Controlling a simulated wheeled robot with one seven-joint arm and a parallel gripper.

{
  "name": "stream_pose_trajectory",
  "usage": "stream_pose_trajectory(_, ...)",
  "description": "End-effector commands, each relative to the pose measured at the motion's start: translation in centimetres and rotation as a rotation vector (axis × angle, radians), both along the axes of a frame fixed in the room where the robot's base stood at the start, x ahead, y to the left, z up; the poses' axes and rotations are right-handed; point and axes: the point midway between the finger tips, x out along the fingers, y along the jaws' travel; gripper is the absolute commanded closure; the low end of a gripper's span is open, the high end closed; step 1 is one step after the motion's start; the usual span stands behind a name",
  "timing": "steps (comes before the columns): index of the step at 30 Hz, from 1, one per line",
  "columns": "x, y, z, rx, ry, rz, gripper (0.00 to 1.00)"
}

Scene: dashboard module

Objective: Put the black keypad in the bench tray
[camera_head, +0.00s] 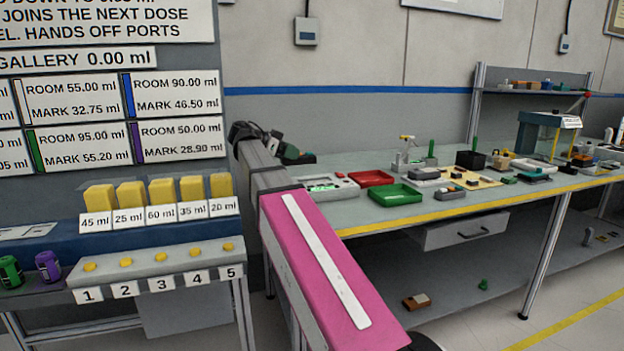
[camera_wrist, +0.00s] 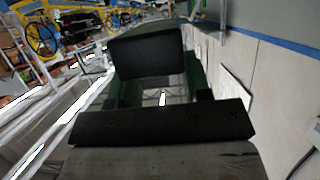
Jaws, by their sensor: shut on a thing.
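In the wrist view my gripper (camera_wrist: 157,78) is shut on a dark block, which looks like the black keypad (camera_wrist: 146,54). Its front face is plain and in shadow, so no keys can be made out. On the bench lie a green tray (camera_head: 397,195) and a red tray (camera_head: 371,178), both seemingly empty. The frames do not show which one is the bench tray.
The long bench (camera_head: 350,221) has a yellow front edge. A grey box (camera_head: 346,191) with a green part is at its left end. Parts and a glass-sided case (camera_head: 545,137) crowd its right. A dosing panel (camera_head: 110,100) and yellow blocks (camera_head: 160,191) stand left of my arm.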

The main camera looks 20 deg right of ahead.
Motion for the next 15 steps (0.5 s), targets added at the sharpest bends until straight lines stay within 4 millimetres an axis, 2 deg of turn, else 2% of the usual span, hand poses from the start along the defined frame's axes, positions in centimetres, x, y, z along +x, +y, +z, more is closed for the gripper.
stream_pose_trajectory(9, 4.1, -5.1, -3.8, 0.000, 0.001, -0.002, 0.82)
stream_pose_trajectory(15, 5.9, -7.5, -5.6, 0.000, 0.001, -0.001, 0.82)
